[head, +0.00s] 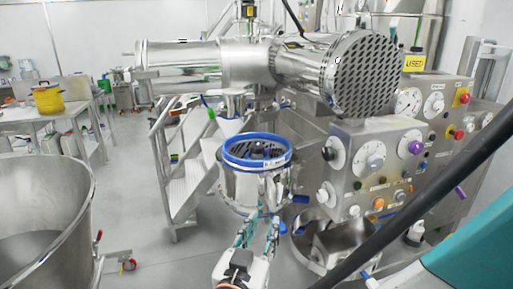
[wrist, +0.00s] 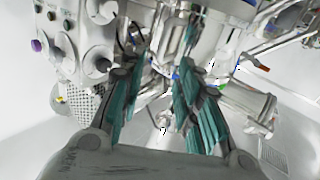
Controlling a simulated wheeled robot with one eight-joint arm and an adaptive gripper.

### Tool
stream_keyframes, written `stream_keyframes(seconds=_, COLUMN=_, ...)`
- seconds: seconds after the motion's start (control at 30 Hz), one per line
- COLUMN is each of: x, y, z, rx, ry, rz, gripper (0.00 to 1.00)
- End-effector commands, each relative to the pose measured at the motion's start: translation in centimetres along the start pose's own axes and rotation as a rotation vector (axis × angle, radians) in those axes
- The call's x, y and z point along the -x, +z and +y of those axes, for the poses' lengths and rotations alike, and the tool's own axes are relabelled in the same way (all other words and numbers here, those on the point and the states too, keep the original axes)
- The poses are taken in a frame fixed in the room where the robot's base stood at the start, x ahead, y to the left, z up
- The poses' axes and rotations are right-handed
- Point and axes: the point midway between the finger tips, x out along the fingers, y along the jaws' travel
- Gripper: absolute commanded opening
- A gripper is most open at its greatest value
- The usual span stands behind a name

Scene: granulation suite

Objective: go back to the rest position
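My gripper (head: 258,228) is low in the middle of the head view, pointing away, just in front of a steel vessel with a blue ring (head: 232,148) around its top. In the wrist view my gripper (wrist: 158,92) has its two teal-padded fingers apart, with background showing between them. I see nothing held between the fingers. I cannot tell whether the fingers touch the vessel.
A control panel (head: 370,160) with gauges and knobs stands close on the right. A steel bowl (head: 330,262) is below it. A large open steel drum (head: 75,190) is at the left. Steel steps (head: 187,190) stand behind. Some grey floor between drum and steps is clear.

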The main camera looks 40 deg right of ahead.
Motion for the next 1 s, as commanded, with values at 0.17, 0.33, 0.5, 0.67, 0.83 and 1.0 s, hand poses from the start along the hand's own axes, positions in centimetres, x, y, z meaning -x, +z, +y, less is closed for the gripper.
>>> stream_keyframes(seconds=0.17, x=-1.1, y=3.2, z=-0.1, rx=0.158, ry=-0.015, rz=-0.198, gripper=0.31)
stream_keyframes(seconds=0.33, x=-1.0, y=7.3, z=-0.7, rx=0.357, ry=-0.138, rz=-0.502, gripper=0.31)
stream_keyframes(seconds=0.5, x=1.1, y=9.3, z=-1.9, rx=0.465, ry=-0.354, rz=-0.736, gripper=0.31)
stream_keyframes(seconds=0.67, x=3.8, y=8.6, z=-3.5, rx=0.48, ry=-0.593, rz=-0.85, gripper=0.31)
stream_keyframes(seconds=0.83, x=5.9, y=6.5, z=-4.9, rx=0.448, ry=-0.779, rz=-0.865, gripper=0.31)
stream_keyframes(seconds=1.0, x=6.7, y=5.2, z=-5.5, rx=0.427, ry=-0.856, rz=-0.853, gripper=0.31)
